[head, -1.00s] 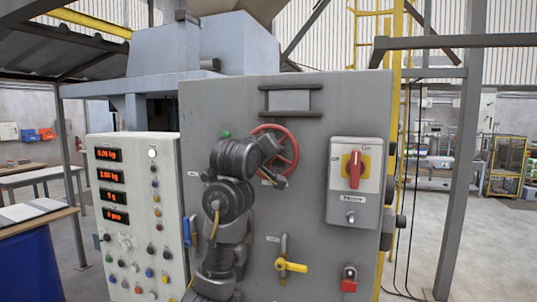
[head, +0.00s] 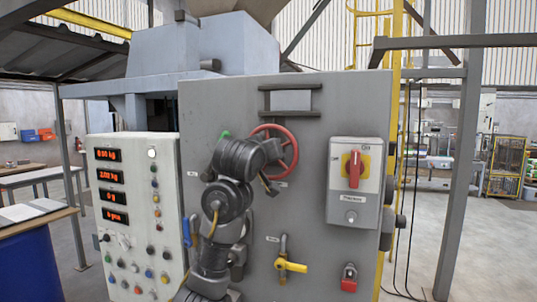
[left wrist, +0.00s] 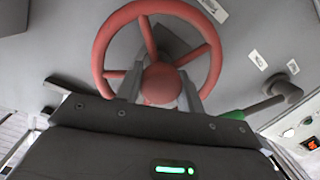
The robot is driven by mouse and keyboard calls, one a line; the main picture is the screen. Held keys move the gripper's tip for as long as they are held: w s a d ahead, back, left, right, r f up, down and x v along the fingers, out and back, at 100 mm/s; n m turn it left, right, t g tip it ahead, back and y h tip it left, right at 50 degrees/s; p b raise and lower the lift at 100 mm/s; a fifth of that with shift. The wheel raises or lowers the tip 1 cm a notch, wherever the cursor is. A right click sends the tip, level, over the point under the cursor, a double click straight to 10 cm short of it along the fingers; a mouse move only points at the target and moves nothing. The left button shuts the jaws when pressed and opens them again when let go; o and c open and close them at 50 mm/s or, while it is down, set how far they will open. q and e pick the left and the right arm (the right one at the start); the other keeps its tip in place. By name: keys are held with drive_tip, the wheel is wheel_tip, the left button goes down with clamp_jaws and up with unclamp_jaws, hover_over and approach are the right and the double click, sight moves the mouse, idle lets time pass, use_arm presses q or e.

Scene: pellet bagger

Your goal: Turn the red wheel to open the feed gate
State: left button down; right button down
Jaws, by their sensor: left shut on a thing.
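The red wheel (head: 290,148) is mounted on the upper part of the grey cabinet front (head: 310,215), partly hidden behind my left arm. It also shows in the left wrist view, with its rim, spokes and round red hub (left wrist: 162,83). My left gripper (left wrist: 160,80) is at the wheel's centre, its grey fingers on either side of the hub, shut on the wheel. In the head view, my left wrist covers the wheel's lower left and hides the fingertips. The feed gate cannot be made out. My right gripper is not in view.
Right of the wheel is a grey switch box (head: 342,208) with a red rotary handle. Below are a yellow-handled valve (head: 290,265) and a red padlock (head: 349,284). A control panel (head: 150,225) with displays and buttons stands left. A green-ended lever (left wrist: 250,109) is close to the gripper.

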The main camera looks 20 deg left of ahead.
use_arm(q)
drive_tip(key=shift+w+f, duration=0.1)
drive_tip(key=shift+f, duration=0.2)
drive_tip(key=c, duration=1.1)
unclamp_jaws()
drive_tip(key=shift+c, duration=0.2)
drive_tip(key=shift+o, duration=1.1)
drive_tip(key=shift+r, duration=0.15)
drive_tip(key=s+d+r+b, duration=0.1)
drive_tip(key=s+b, duration=0.3)
drive_tip(key=s, duration=0.6)
drive_tip(key=shift+s+d+b, duration=0.25)
drive_tip(key=shift+s+b, duration=0.1)
drive_tip(key=shift+s, duration=0.05)
